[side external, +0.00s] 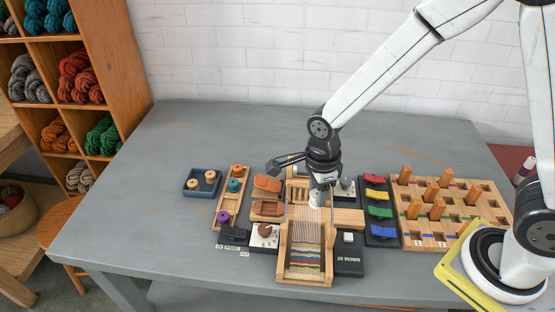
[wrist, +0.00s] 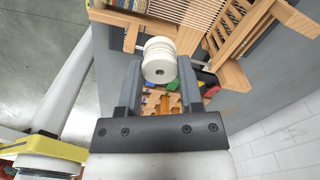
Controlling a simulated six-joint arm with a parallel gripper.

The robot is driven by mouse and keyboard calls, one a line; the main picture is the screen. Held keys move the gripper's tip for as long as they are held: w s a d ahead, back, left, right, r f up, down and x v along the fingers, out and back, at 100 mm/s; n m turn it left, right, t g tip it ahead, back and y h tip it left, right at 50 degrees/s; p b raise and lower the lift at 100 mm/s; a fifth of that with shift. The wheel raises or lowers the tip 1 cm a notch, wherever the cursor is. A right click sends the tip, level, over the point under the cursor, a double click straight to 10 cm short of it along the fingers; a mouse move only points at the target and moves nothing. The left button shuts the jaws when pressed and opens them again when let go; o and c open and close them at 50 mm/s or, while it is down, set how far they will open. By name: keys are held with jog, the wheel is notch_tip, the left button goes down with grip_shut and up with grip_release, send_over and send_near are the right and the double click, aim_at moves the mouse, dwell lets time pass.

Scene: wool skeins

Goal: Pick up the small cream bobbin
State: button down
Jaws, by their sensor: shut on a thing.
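The small cream bobbin (wrist: 159,62) is between the fingers of my gripper (wrist: 160,78) in the wrist view. The pale bobbin (side external: 315,200) shows there below the wrist, partly covered by the fingers. I cannot tell from this view how far it is above the loom.
Left of the loom are a wooden rack (side external: 222,213) with coloured bobbins, brown shuttles (side external: 267,186) and a dark blue tray (side external: 193,192). To its right are coloured levers (side external: 379,196) and a pegboard (side external: 478,213) with upright pegs. The table's left side is clear.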

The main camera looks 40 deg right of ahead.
jog(key=shift+r, duration=0.15)
dwell(0.5)
jog(key=shift+r, duration=2.4)
